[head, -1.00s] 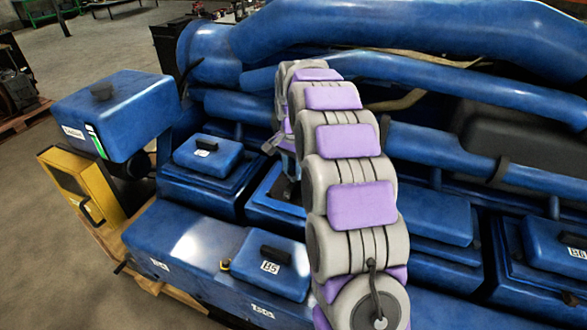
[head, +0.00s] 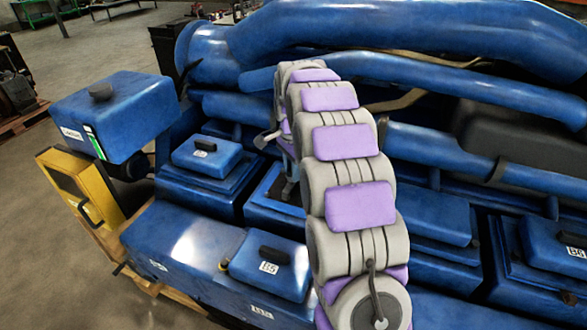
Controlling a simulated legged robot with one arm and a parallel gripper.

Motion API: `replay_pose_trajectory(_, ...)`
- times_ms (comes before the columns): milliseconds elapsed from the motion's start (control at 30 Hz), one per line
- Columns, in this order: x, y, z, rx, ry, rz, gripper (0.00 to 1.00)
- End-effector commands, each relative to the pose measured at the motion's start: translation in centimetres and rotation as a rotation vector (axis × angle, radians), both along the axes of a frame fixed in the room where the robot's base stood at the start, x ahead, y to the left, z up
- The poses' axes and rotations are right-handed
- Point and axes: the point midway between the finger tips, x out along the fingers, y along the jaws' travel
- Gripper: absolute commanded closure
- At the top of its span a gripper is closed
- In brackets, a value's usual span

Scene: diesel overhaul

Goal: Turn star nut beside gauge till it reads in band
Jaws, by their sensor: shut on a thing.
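My arm rises through the middle of the view and bends down behind itself over an open blue compartment (head: 262,205) on the engine. My gripper (head: 270,140) shows only as a small grey part left of the arm's far end. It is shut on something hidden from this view. I cannot make out a star nut or a dial gauge. A strip with white and green parts (head: 94,142) is on the end of the blue box at the left; I cannot tell whether it is the gauge.
A capped blue box (head: 115,105) stands at the left above a yellow frame (head: 65,180). Blue covers with black handles, one marked B5 (head: 290,262) and one B6 (head: 565,240), line the engine. Large blue pipes (head: 400,40) cross behind my arm. Open floor lies at the left.

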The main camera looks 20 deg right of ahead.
Motion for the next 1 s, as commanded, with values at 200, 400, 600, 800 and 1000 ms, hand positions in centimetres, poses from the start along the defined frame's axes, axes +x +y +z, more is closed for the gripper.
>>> replay_pose_trajectory(200,0.1,0.1,0.1,0.0,-0.004,0.001,0.99)
replay_pose_trajectory(400,0.1,0.0,0.1,0.0,-0.003,0.002,0.52)
replay_pose_trajectory(600,-0.1,0.0,0.1,0.0,-0.003,0.002,0.43)
replay_pose_trajectory(800,0.0,0.0,0.3,-0.001,-0.003,0.002,0.43)
replay_pose_trajectory(1000,0.1,0.0,3.0,-0.002,-0.009,0.002,0.43)
